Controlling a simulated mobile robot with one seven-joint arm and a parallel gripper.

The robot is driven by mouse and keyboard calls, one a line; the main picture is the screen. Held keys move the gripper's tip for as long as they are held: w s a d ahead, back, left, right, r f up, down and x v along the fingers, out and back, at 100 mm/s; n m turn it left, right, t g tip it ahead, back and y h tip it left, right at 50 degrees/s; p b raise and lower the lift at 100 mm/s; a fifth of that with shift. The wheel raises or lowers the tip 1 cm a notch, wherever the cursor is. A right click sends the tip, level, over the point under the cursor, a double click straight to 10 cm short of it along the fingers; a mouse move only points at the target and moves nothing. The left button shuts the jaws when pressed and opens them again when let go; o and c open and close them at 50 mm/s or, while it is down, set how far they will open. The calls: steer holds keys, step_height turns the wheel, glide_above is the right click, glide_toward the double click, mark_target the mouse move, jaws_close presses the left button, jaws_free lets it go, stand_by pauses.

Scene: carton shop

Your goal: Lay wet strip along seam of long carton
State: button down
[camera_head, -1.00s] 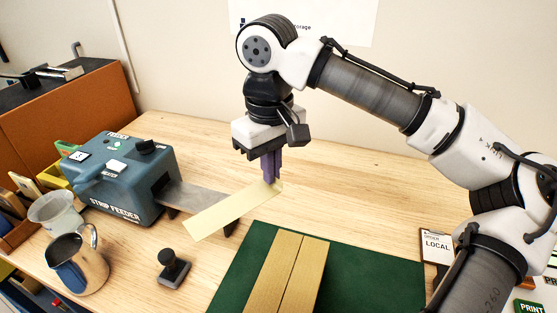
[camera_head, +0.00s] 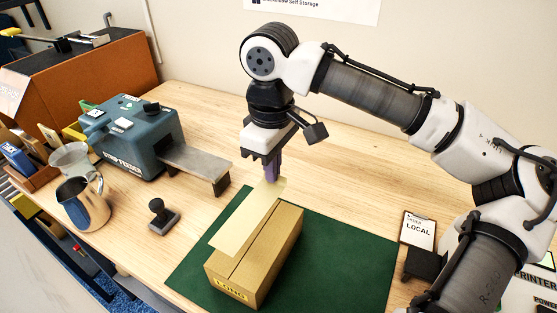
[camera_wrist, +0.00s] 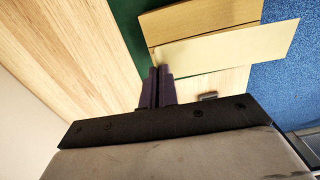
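My gripper (camera_head: 271,180) is shut on one end of the pale yellow strip (camera_head: 246,222). The strip stretches from the fingertips toward the camera, over the left part of the long carton's top. The long carton (camera_head: 270,250) is a brown box marked LONG, lying on a green mat (camera_head: 345,250). In the wrist view the strip (camera_wrist: 225,48) angles across the carton (camera_wrist: 200,20) beside the dark seam line, and the purple fingers (camera_wrist: 157,88) are closed at its near end. I cannot tell whether the strip touches the carton. The strip hides part of the top.
The strip feeder (camera_head: 130,135) with its metal outfeed plate (camera_head: 195,160) stands at the left. A black hand tool (camera_head: 160,215), a metal jug (camera_head: 82,203) and a clear cup (camera_head: 70,158) stand near it. A LOCAL clipboard (camera_head: 418,230) lies right of the mat.

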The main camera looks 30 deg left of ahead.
steer(key=shift+s+d+f, duration=0.1)
steer(key=shift+d+f, duration=0.1)
steer(key=shift+f, duration=0.05)
steer(key=b, duration=0.5)
glide_above(274, 207)
step_height(274, 207, down, 5)
steer(key=shift+f, duration=0.65)
steer(key=shift+f, duration=0.15)
stand_by(0.4)
steer(key=c, duration=1.6)
jaws_free()
